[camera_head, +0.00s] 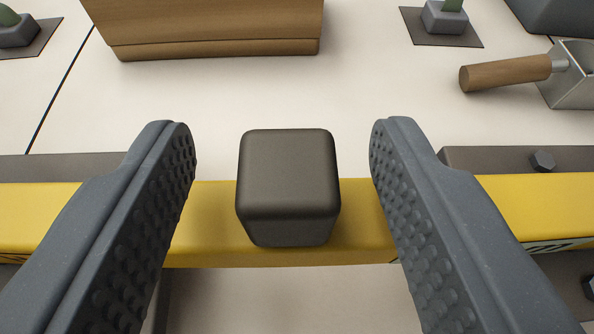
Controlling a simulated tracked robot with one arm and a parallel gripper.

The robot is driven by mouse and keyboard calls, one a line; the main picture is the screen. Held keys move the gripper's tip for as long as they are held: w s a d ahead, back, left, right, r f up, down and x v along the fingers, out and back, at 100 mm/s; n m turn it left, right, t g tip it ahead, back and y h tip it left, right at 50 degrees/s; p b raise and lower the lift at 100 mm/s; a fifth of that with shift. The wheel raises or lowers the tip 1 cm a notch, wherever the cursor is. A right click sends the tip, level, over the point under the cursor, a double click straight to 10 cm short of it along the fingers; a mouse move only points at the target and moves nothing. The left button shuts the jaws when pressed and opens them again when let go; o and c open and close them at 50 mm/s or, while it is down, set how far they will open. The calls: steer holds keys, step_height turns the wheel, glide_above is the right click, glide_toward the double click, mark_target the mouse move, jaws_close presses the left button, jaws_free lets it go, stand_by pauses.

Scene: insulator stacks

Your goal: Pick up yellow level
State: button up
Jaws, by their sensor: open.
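The yellow level (210,222) is a long yellow bar lying across the whole width of the view. A dark grey block (288,185) with rounded edges stands up from its middle. My gripper (282,140) is open, with one studded grey finger on each side of the block. There is a clear gap between each finger and the block, and nothing is held. The fingers hide parts of the yellow bar to the left and right. Both ends of the bar run out of view.
Dark brackets with bolts (542,160) sit along the bar at both sides. Beyond lie a wooden box (205,28), a tool with a wooden handle (507,72) and a small grey fitting on a dark plate (444,20). The pale surface (330,95) between is clear.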

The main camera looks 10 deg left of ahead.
mark_target(288, 191)
steer(key=shift+b+x, duration=0.3)
steer(key=shift+x, duration=1.25)
steer(key=shift+d, duration=0.1)
jaws_close()
steer(key=shift+r, duration=0.15)
